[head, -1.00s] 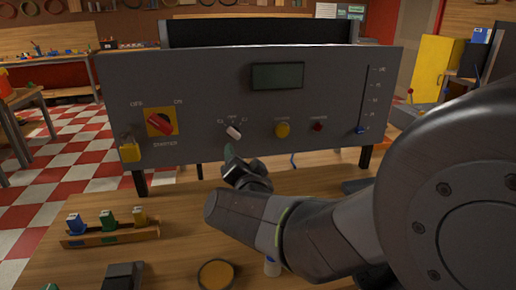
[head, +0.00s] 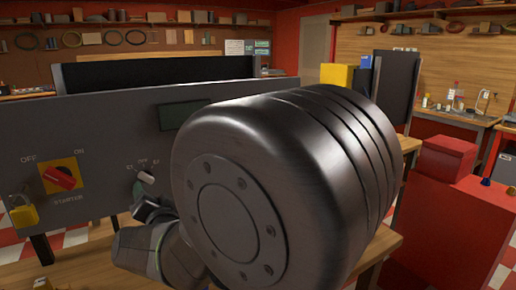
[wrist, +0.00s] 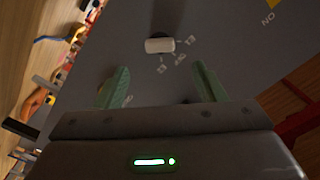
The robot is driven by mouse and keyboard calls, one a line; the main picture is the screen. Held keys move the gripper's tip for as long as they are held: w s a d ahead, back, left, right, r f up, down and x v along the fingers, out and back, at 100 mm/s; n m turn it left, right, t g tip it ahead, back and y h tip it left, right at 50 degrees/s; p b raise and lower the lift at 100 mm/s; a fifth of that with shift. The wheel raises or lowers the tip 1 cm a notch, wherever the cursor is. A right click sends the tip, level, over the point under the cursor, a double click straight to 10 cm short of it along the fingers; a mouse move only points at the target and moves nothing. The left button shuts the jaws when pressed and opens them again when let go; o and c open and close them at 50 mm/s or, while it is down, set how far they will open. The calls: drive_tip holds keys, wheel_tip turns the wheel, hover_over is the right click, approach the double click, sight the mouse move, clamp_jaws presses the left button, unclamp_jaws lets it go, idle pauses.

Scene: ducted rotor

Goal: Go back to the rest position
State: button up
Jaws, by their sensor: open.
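My gripper (wrist: 155,88) shows in the wrist view with its two green fingers apart and nothing between them. It faces the grey control panel (wrist: 230,50). A white selector knob (wrist: 160,45) on the panel lies just beyond the fingertips, apart from them. In the head view the panel (head: 100,120) stands at the left, with the same knob (head: 146,177) beside my arm. My arm's large dark joint hides the right part of the panel and most of the gripper.
The red starter switch (head: 60,179) and a yellow padlock (head: 23,211) are on the panel's left. A red cabinet (head: 465,220) stands at the right, with a wooden bench (head: 455,115) behind it. The wooden table (head: 85,262) lies below the panel.

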sight(147, 179)
drive_tip(key=x, duration=0.8)
drive_tip(key=shift+w, duration=0.3)
